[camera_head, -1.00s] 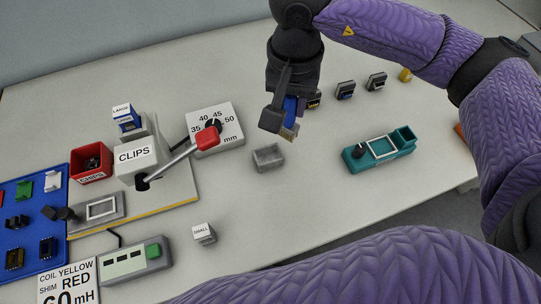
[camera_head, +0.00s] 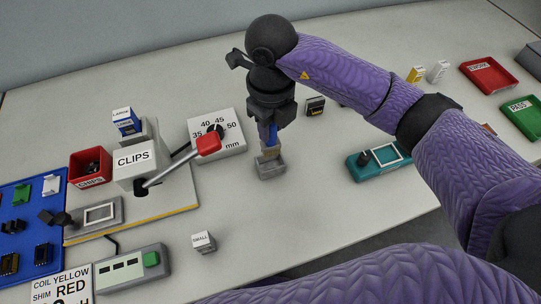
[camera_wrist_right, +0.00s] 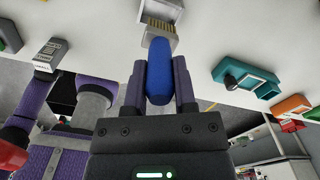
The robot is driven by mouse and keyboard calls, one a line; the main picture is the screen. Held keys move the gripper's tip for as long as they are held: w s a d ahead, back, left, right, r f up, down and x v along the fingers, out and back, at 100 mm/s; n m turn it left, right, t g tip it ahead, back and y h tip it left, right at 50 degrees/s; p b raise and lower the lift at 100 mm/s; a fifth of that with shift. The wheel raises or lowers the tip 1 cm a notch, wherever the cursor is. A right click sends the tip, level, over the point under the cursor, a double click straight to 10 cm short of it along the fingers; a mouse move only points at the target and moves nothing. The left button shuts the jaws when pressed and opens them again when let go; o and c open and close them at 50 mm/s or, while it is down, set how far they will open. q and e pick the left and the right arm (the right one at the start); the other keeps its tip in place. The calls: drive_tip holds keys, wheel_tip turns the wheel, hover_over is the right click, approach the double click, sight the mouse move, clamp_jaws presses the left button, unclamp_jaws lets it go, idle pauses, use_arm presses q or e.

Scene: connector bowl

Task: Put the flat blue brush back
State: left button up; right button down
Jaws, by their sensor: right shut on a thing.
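The flat blue brush (camera_head: 270,136) points bristles-down below my right gripper (camera_head: 270,124), which is shut on its handle. The blue handle (camera_wrist_right: 158,80) shows between both fingers in the right wrist view. The tan bristles are at the small grey holder (camera_head: 271,171), over its back part in the head view. The holder also shows at the top of the wrist view (camera_wrist_right: 171,10). I cannot tell how far the bristle tips reach inside it. My left gripper is not in view.
The dial box (camera_head: 217,131) and red-knobbed lever (camera_head: 208,145) stand left of the holder. A teal tray (camera_head: 378,161) lies right, a small connector box (camera_head: 315,106) behind. A small labelled block (camera_head: 203,242) sits in front. Bare table surrounds the holder.

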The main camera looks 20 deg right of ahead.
sight(271, 146)
wheel_tip(271, 146, down, 6)
drive_tip(key=shift+f+b, duration=0.1)
drive_tip(key=shift+b, duration=0.55)
drive_tip(key=shift+f, duration=0.2)
drive_tip(key=shift+c, duration=2.1)
unclamp_jaws()
drive_tip(key=shift+r, duration=0.1)
